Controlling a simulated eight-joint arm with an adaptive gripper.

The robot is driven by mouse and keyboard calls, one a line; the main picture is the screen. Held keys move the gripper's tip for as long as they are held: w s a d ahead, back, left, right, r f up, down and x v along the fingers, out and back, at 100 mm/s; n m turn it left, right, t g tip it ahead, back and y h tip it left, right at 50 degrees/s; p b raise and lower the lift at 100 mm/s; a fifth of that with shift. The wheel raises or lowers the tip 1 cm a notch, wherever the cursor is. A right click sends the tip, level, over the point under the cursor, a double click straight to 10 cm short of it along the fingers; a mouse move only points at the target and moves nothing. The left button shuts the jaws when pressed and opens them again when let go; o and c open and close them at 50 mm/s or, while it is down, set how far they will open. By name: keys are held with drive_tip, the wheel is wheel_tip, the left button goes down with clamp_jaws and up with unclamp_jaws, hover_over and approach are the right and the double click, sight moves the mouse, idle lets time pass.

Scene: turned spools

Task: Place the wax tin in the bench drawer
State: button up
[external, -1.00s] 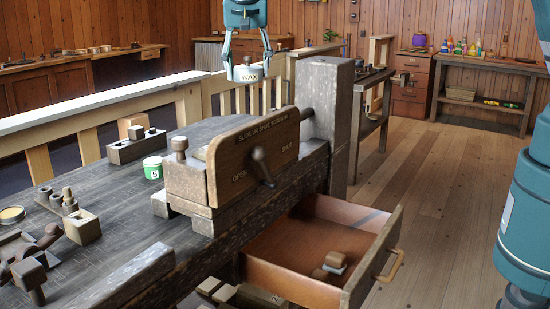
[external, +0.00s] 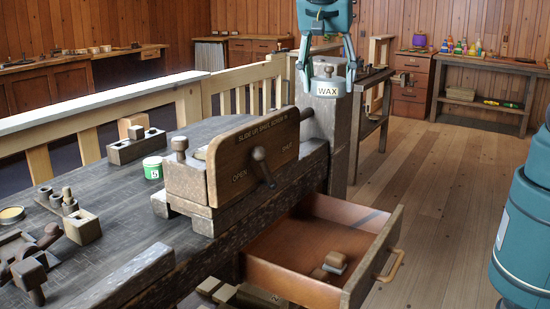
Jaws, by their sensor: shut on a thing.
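The wax tin (external: 328,91) is a pale grey tin with a "WAX" label. My gripper (external: 329,80) is shut on it and holds it in the air, in front of the post at the bench's far end. In the picture it is above the drawer's far part. The bench drawer (external: 290,283) is pulled out at the bench's right side, with an orange-brown inside and a wooden handle. A few small wooden pieces (external: 331,265) lie inside near its front; most of its floor is bare.
A wooden vise board (external: 253,160) marked "OPEN" and "SHUT", with a lever, rises beside the drawer. A green-and-white tin (external: 153,168) and wooden blocks stand on the bench top.

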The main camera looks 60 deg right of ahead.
drive_tip(key=m+b, duration=0.1)
drive_tip(key=b, duration=0.1)
hover_over(353, 241)
drive_tip(key=a, duration=0.2)
drive_tip(key=f, duration=0.1)
wheel_tip(353, 241, down, 28)
drive_tip(key=shift+d, duration=0.2)
idle(0.3)
drive_tip(key=shift+f, duration=0.1)
drive_tip(key=shift+f+b, duration=0.7)
drive_tip(key=shift+f, duration=2.4)
drive_tip(key=shift+f, duration=0.1)
drive_tip(key=shift+f+b, duration=0.55)
drive_tip(key=shift+f, duration=1.25)
drive_tip(key=shift+f, duration=0.15)
